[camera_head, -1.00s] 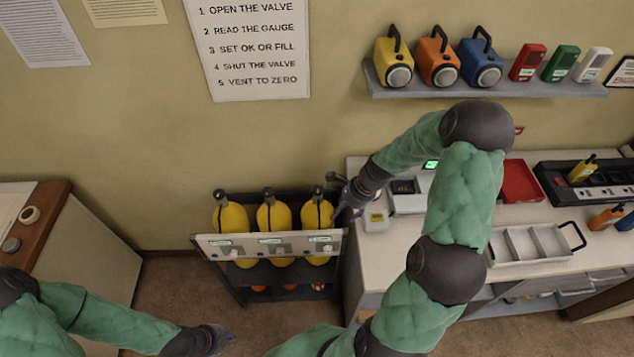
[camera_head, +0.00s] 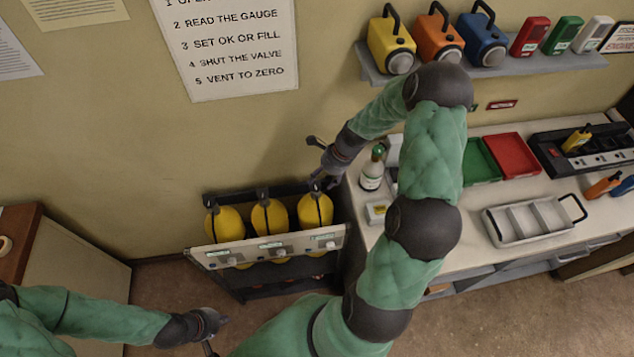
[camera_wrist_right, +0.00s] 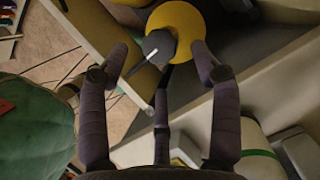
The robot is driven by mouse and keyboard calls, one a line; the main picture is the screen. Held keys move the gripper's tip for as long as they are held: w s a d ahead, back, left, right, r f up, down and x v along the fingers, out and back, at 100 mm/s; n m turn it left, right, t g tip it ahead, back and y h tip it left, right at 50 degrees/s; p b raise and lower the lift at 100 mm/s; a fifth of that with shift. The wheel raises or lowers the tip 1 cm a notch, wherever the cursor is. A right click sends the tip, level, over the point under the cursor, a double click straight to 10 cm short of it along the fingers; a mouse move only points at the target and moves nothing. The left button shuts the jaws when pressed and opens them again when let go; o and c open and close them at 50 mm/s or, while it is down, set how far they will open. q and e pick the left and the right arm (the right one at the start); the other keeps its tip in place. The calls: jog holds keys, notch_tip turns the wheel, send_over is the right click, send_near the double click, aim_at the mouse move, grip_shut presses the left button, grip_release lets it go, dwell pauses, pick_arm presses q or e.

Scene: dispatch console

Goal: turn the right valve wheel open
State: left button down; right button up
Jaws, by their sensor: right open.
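Three yellow cylinders stand in a rack (camera_head: 215,257) against the wall. The right cylinder (camera_head: 313,212) has a dark valve wheel (camera_head: 316,187) on top. My right gripper (camera_head: 318,162) is open, just above and behind that wheel, with its fingers spread. In the right wrist view, the wheel (camera_wrist_right: 158,47) shows as a dark knob with a white line, in front of the yellow cylinder top (camera_wrist_right: 182,20). It lies between the spread fingers of my right gripper (camera_wrist_right: 160,62); no finger clearly touches it. My left gripper (camera_head: 212,328) is low at the left, away from the rack; its opening is unclear.
A workbench stands right of the rack, with a bottle (camera_head: 372,168), a green tray (camera_head: 480,162), a red tray (camera_head: 512,152) and a grey divided tray (camera_head: 530,222). A wall shelf (camera_head: 500,68) holds lamps and handsets. Floor in front of the rack is clear.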

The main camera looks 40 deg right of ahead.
aim_at(316, 185)
jog(key=shift+x, duration=2)
jog(key=c, duration=1.1)
